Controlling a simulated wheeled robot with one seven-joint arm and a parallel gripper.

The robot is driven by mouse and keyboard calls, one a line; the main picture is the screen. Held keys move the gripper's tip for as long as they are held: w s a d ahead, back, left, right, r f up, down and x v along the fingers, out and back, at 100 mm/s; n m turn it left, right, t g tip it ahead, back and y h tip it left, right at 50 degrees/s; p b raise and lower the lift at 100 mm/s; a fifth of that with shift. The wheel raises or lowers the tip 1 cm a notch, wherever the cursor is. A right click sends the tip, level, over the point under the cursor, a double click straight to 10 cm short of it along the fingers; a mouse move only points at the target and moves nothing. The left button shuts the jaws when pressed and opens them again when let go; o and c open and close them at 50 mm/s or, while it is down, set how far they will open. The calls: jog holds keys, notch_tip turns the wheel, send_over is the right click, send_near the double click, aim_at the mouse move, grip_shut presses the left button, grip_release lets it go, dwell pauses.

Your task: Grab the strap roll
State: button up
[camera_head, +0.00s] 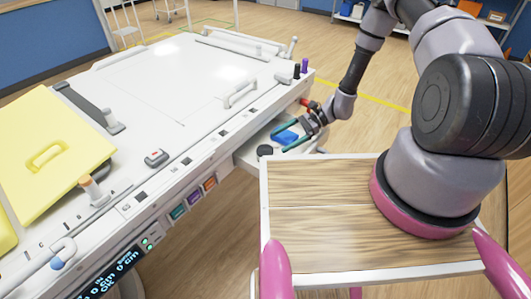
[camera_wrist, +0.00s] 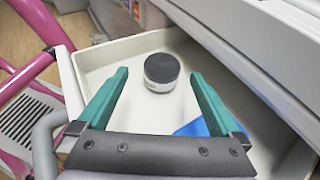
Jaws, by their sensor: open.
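A short round roll with a dark top and pale side, which looks like the strap roll (camera_wrist: 162,73), stands upright in an open white drawer (camera_wrist: 115,53). In the head view the roll (camera_head: 265,151) shows as a dark disc near the drawer's end. My gripper (camera_head: 279,138) is over the drawer with its teal fingers spread and empty. In the wrist view the roll appears between the fingertips, a little beyond them, and not touched. A blue flat item (camera_wrist: 194,128) lies in the drawer, partly hidden behind the right finger.
The drawer sticks out from a large white table unit (camera_head: 180,90). The unit's edge runs close along the right in the wrist view. A yellow pad (camera_head: 52,150) lies on the unit's left. My wooden-topped base is close to the drawer.

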aim_at(264, 150)
jog(key=x, duration=0.5)
jog(key=shift+d+f, duration=0.1)
jog(key=shift+w+f+x, duration=0.1)
jog(key=shift+w+x, duration=0.05)
jog(key=shift+x, duration=1.35)
jog(key=shift+w+f+x, duration=0.15)
jog(key=shift+x, duration=1.35)
jog(key=c, duration=1.2)
jog(key=shift+c, duration=0.3)
jog(key=shift+r, duration=0.2)
